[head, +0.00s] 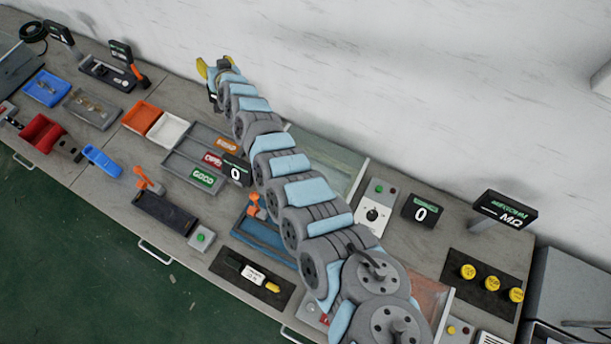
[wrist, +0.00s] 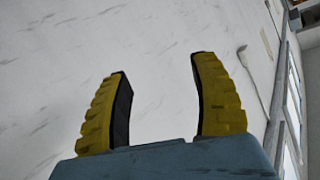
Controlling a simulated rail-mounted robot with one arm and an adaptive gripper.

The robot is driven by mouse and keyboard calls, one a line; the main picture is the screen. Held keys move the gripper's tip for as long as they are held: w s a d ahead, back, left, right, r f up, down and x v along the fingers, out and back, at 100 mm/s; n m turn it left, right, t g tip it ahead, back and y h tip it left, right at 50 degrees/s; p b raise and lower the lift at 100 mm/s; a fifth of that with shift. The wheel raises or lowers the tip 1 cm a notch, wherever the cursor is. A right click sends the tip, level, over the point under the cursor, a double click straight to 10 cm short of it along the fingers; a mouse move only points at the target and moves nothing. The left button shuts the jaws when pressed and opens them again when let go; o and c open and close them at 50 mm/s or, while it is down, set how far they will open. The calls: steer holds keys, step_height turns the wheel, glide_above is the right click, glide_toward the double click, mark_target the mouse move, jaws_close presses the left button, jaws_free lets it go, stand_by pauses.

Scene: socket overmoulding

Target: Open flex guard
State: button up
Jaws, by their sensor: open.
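My gripper (head: 213,72) is at the far end of my outstretched arm, high near the back wall. In the wrist view my gripper (wrist: 160,72) has its two yellow-padded fingers apart, with only the marbled wall between them. A clear, greenish guard panel (head: 338,160) stands behind the middle of my arm, partly hidden by it. A second see-through, reddish cover (head: 430,300) stands at the lower right, also partly hidden. I cannot tell which one is the flex guard. My gripper is far from both and touches nothing.
A control box with a dial (head: 374,212) and a display reading 0 (head: 421,209) stand right of the clear panel. A sorting tray (head: 180,172), an orange bin (head: 141,117) and a white bin (head: 168,130) lie left of my arm. Yellow-topped pieces (head: 491,281) sit at the right.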

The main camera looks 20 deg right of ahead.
steer(key=s+d+f+n+g+h, duration=0.15)
steer(key=s+d+f+g, duration=0.3)
steer(key=s, duration=0.55)
steer(key=s+d+f+n+g+b, duration=0.15)
steer(key=s+d+f+g, duration=0.35)
steer(key=s, duration=0.6)
steer(key=s+d+f+n+g+p, duration=0.1)
steer(key=s+d+f+n+g, duration=0.2)
steer(key=s+d+g, duration=0.5)
steer(key=f+t+b, duration=0.1)
steer(key=f, duration=0.3)
steer(key=s+a+f+b, duration=0.1)
steer(key=f, duration=0.4)
steer(key=s+a+f+t+b, duration=0.1)
steer(key=f, duration=0.4)
steer(key=shift+a+f+t, duration=0.1)
steer(key=shift+f+t, duration=0.05)
steer(key=shift+t, duration=0.2)
steer(key=shift+w+f, duration=0.1)
steer(key=shift+f, duration=1.35)
